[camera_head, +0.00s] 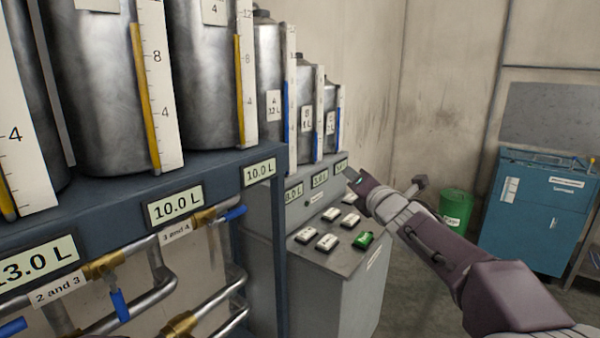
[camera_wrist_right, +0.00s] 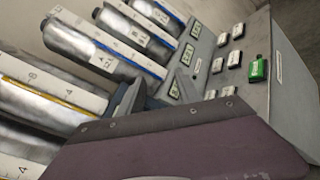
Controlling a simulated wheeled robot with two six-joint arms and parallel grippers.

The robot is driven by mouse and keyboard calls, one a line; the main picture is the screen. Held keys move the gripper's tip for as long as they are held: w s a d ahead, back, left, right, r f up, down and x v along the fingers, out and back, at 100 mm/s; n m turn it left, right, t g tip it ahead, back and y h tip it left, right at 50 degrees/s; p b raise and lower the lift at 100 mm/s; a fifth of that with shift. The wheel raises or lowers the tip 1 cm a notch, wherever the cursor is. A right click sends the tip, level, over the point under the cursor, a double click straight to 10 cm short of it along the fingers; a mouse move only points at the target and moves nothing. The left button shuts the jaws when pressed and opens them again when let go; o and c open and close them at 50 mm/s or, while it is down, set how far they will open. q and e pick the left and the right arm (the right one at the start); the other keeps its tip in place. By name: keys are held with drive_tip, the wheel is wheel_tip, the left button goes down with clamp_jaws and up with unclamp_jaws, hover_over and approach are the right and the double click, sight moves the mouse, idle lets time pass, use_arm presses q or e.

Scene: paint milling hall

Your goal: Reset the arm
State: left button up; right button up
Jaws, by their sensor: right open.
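My right arm reaches in from the right in the head view, with its right gripper (camera_head: 385,183) raised by the grey control console (camera_head: 345,285). The gripper is open, and I see nothing between its fingers. Its fingers point toward the console and tanks. In the right wrist view the dark fingers (camera_wrist_right: 155,92) show in front of the tanks and the console's displays. The green button (camera_head: 363,240) on the console top is below and left of the gripper in the head view, apart from it. It also shows in the wrist view (camera_wrist_right: 258,69). My left gripper is not in view.
Several steel tanks with level scales stand on a blue frame (camera_head: 225,182) at left, with pipes and blue-handled valves (camera_head: 118,305) below. White buttons (camera_head: 327,242) dot the console. A green bin (camera_head: 456,208) and blue cabinet (camera_head: 528,215) stand behind at right. Floor shows between them and the console.

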drive_tip(key=s+d+f+m+g+h+p, duration=0.15)
drive_tip(key=s+f+m+g, duration=0.25)
drive_tip(key=s+f+m, duration=0.45)
drive_tip(key=s+d+f+m+g+h+p, duration=0.15)
drive_tip(key=s+d+f+m+g, duration=0.3)
drive_tip(key=f, duration=0.75)
use_arm(q)
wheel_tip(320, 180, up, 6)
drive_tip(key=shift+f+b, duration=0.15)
drive_tip(key=shift+b, duration=0.15)
use_arm(e)
drive_tip(key=s+a+f+m+g, duration=0.1)
drive_tip(key=s+f+m+g, duration=0.2)
drive_tip(key=s+f+m, duration=0.3)
drive_tip(key=s+a+f+m+g, duration=0.1)
drive_tip(key=s+f+m+g, duration=0.3)
drive_tip(key=s+f+m, duration=0.3)
drive_tip(key=s+m, duration=0.3)
drive_tip(key=s, duration=0.4)
drive_tip(key=shift+s+f+m+y, duration=0.15)
drive_tip(key=shift+s+m+y, duration=0.15)
drive_tip(key=shift+s, duration=0.05)
